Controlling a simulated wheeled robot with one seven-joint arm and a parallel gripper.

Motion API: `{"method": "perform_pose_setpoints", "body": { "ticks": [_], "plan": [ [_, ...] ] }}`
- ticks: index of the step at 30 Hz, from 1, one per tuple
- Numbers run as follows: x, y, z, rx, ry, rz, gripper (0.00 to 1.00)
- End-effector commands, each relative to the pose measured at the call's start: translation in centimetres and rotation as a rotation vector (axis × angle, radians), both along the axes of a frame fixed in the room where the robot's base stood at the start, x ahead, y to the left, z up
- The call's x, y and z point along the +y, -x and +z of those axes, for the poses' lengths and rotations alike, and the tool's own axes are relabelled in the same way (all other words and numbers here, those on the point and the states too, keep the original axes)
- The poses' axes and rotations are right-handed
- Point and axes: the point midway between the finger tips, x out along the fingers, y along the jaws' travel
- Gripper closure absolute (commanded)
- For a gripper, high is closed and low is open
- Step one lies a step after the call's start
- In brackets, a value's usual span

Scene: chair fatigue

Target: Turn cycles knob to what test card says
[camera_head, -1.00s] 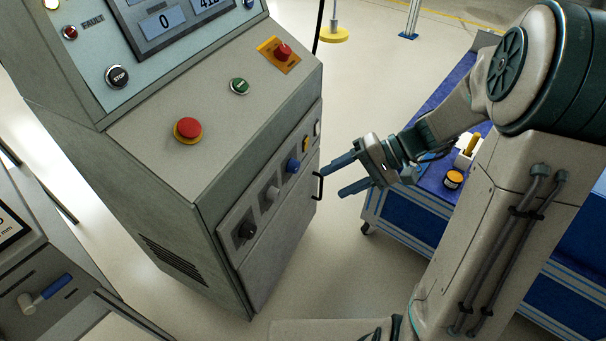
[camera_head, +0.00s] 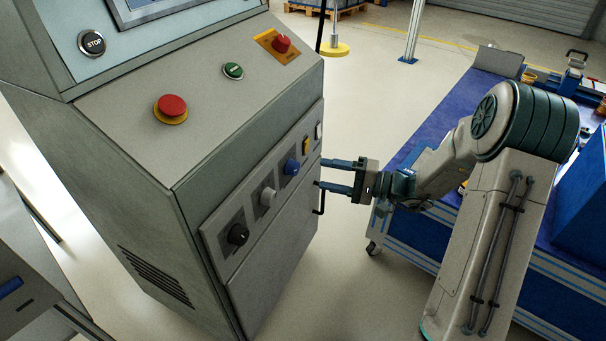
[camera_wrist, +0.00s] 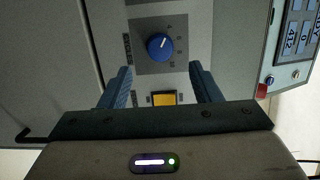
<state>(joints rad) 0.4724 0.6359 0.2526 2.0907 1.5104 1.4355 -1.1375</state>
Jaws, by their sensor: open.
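The cycles knob is a blue knob (camera_wrist: 159,46) on a grey panel, centred ahead of my fingers in the wrist view, with the word CYCLES beside it and a white pointer mark. In the head view the blue knob (camera_head: 291,167) sits on the cabinet's front panel. My gripper (camera_head: 331,175) is open and empty, to the right of the knob and apart from it; its two blue fingers (camera_wrist: 160,88) flank the view of the panel. No test card can be made out in these frames.
Beside the blue knob are a grey knob (camera_head: 267,196), a black knob (camera_head: 238,234) and a yellow button (camera_head: 306,145). A black handle (camera_head: 319,198) projects below my fingers. Red buttons (camera_head: 171,107) sit on the sloped top. A blue workbench (camera_head: 412,228) stands right.

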Motion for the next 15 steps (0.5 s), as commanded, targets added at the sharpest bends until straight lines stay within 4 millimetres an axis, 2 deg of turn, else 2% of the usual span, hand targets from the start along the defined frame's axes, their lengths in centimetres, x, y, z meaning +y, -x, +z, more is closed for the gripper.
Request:
{"method": "perform_pose_setpoints", "body": {
  "ticks": [3,7,15],
  "plan": [
    [2.5,-0.6,-0.3,0.000,0.000,0.003,0.43],
    [4.7,-1.2,-0.2,-0.001,0.001,0.003,0.43],
    [6.8,-1.9,0.0,0.000,0.001,0.000,0.43]
  ]
}}
